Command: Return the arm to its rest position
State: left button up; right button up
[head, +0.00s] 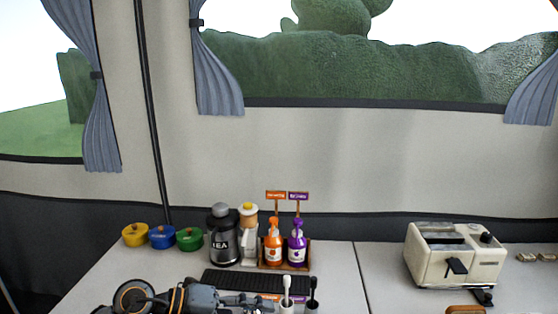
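My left arm comes in along the bottom edge at the left of the head view. Its gripper (240,303) points right, over the front part of the counter. The lower part of the gripper is cut off by the picture edge, so I cannot tell whether its fingers are open or shut, or whether they touch anything. My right arm and gripper are not in view.
Behind are a dark mat (240,280), a tea dispenser (223,237), orange (273,245) and purple (297,246) bottles, and several pots (162,237). A toaster (453,257) stands right.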

pick_arm(q)
notch_tip(320, 180, up, 7)
jog(key=d+n+t+h, duration=0.2)
jog(key=n+t+h, duration=0.1)
jog(key=t+h, duration=0.15)
jog(key=w+a+r+n+t+y, duration=0.25)
jog(key=a+n+t+y, duration=0.3)
jog(key=n+t, duration=0.65)
jog(key=s+a+f+n+g+y, duration=0.3)
jog(key=s+a+f+n+y, duration=0.1)
jog(key=a+f+n+y, duration=1)
jog(key=s+d+f+n+g+h, duration=0.1)
jog(key=s+f+g, duration=0.5)
jog(key=s+f, duration=0.4)
jog(key=s+d+f+n+g+h, duration=0.1)
jog(key=s+f+n+g, duration=0.1)
jog(key=s+f+g, duration=0.8)
jog(key=s+f+t+p, duration=0.1)
jog(key=s+f, duration=0.1)
jog(key=f, duration=0.8)
jog(key=s+f+t+p, duration=0.1)
jog(key=s+f, duration=0.1)
jog(key=f, duration=0.9)
jog(key=s+a+f+g+p, duration=0.1)
jog(key=s+a+f, duration=0.2)
jog(key=s+f, duration=1.1)
jog(key=s, duration=0.3)
jog(key=shift+f+m, duration=0.25)
jog(key=shift+m, duration=0.15)
